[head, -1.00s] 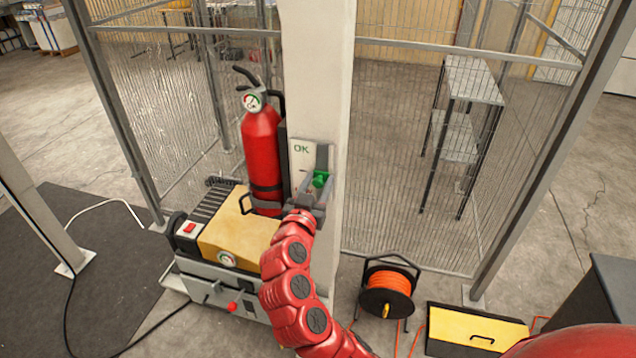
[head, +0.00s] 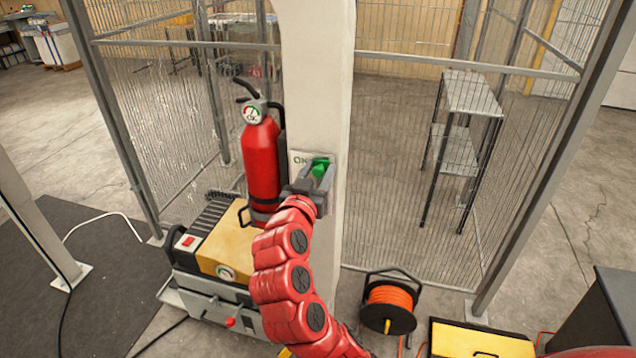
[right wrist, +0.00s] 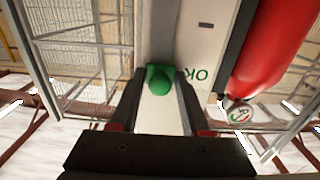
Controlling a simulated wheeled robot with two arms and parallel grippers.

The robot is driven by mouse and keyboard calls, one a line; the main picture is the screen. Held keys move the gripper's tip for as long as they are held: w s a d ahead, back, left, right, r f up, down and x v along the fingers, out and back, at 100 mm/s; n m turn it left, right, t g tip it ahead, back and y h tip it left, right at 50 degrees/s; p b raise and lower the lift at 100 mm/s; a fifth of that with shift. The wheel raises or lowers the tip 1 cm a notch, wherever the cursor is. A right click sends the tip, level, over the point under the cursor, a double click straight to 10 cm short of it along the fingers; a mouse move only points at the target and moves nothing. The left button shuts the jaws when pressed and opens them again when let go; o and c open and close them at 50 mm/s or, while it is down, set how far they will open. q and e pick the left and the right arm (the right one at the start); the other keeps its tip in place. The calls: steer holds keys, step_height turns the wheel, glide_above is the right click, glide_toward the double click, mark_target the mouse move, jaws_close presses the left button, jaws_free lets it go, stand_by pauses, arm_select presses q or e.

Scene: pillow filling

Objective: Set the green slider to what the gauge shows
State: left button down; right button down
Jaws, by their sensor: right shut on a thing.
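The green slider (head: 319,169) is on a pale panel (head: 297,160) fixed to the white post, about level with the panel's green OK mark. My right gripper (head: 318,172) is shut on the slider's knob, which also shows between the fingers (right wrist: 160,78) in the right wrist view. The fingers and hand hide the lower panel. The round gauge (head: 253,112) sits on top of the red fire extinguisher (head: 262,160), left of the post. It has red and green parts and OK lettering; its needle is too small to read surely. My left gripper is not in view.
A yellow and grey machine (head: 222,245) with its own dial stands below the extinguisher. The white post (head: 318,80) and wire mesh fence are behind my right arm. An orange cable reel (head: 388,300) and yellow case (head: 480,340) lie on the floor at right.

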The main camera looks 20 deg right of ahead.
steer(key=shift+r, duration=0.25)
steer(key=c, duration=0.6)
jaws_free()
steer(key=shift+s+a+f, duration=0.1)
steer(key=shift+s, duration=0.05)
steer(key=b+v, duration=0.7)
steer(key=v, duration=1)
steer(key=shift+s, duration=0.1)
